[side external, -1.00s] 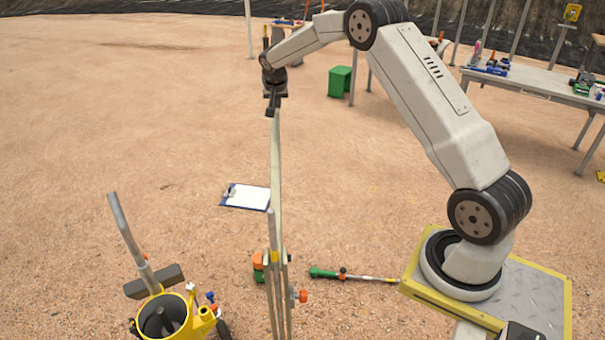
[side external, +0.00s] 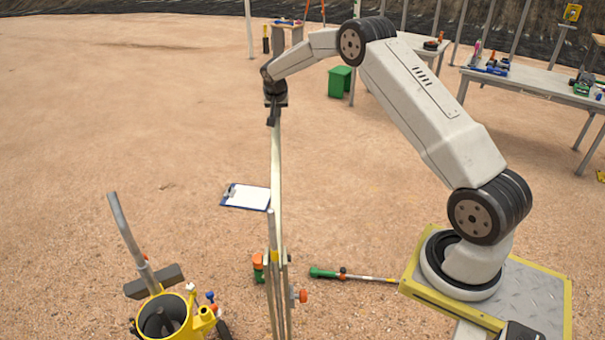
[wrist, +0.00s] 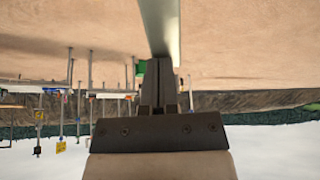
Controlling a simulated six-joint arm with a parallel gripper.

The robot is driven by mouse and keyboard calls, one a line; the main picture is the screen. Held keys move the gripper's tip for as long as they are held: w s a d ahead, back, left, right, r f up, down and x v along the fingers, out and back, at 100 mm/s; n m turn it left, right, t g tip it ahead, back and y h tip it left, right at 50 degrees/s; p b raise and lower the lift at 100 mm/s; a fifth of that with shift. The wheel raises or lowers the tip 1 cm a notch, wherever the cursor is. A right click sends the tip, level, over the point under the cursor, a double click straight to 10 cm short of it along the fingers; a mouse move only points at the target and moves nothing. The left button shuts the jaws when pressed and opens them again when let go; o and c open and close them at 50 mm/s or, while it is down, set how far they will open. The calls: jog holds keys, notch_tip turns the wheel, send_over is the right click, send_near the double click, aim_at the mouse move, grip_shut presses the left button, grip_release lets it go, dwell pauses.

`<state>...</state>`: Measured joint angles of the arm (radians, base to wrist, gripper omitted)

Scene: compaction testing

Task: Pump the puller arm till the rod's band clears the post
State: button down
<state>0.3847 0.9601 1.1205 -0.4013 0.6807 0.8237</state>
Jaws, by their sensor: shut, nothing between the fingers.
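The puller arm (side external: 277,170) is a long pale bar standing almost upright in the side view. It also shows in the wrist view (wrist: 160,25), running up to my fingertips. My gripper (side external: 272,119) is shut and empty, with its fingertips at the bar's top end; in the wrist view the fingers (wrist: 158,75) meet the bar's end, and I cannot tell whether they touch. A thin grey rod (side external: 271,225) rises beside the bar's lower part. A yellow band (side external: 274,256) shows low down, among the grey uprights of the post (side external: 285,310). The post's base is out of frame.
A yellow bucket (side external: 180,300) with tools stands at lower left. A clipboard (side external: 247,197) and a green-handled tool (side external: 350,276) lie on the ground. Orange knobs (side external: 303,296) flank the post. Worktables (side external: 540,82) stand at the back right. The sandy ground at left is open.

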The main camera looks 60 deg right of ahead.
jog(key=s+a+f+x, duration=0.1)
jog(key=x, duration=1.1)
jog(key=shift+f, duration=0.3)
jog(key=shift+r, duration=0.1)
jog(key=r, duration=0.4)
jog(key=a+r, duration=0.1)
jog(key=r, duration=0.9)
jog(key=shift+s+a, duration=0.15)
jog(key=shift+s, duration=0.15)
